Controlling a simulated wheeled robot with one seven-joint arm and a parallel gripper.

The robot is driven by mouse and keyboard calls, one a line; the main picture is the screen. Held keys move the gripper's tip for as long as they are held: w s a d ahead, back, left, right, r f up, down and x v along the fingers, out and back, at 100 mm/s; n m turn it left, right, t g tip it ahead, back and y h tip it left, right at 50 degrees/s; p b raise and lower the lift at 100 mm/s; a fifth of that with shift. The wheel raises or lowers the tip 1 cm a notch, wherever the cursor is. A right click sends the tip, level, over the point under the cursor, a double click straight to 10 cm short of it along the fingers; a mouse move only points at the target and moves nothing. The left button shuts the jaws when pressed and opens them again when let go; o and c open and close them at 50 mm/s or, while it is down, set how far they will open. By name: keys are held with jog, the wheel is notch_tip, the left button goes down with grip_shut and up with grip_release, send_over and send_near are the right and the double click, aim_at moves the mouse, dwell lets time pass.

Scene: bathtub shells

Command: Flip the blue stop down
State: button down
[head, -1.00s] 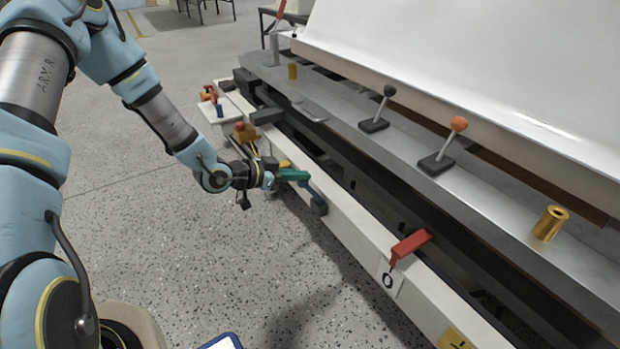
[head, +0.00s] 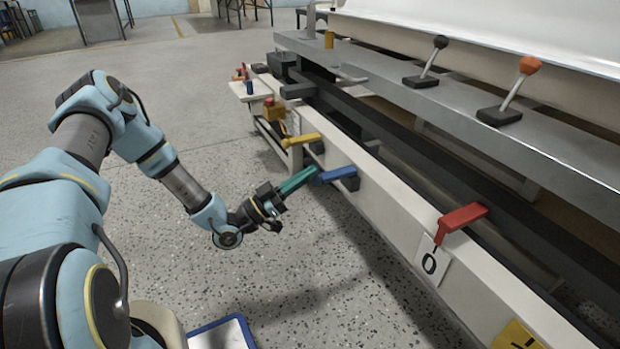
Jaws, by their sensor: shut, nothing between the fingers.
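The blue stop (head: 336,175) is a short lever on the side of the long white rail. It sticks out to the left from a dark mount, roughly level in the head view with a slight droop at its free end. My gripper (head: 313,171) has teal fingers, shut with nothing between them. Their tips are at the free left end of the blue stop, touching it or very close; I cannot tell which. The fingertips hide little of the stop.
Black (head: 430,60) and orange (head: 514,85) knobbed levers stand on the grey ledge.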

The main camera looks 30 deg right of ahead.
jog(key=shift+a+f+b, duration=0.1)
jog(key=shift+f+b, duration=0.45)
jog(key=shift+f, duration=0.15)
jog(key=shift+f, duration=0.1)
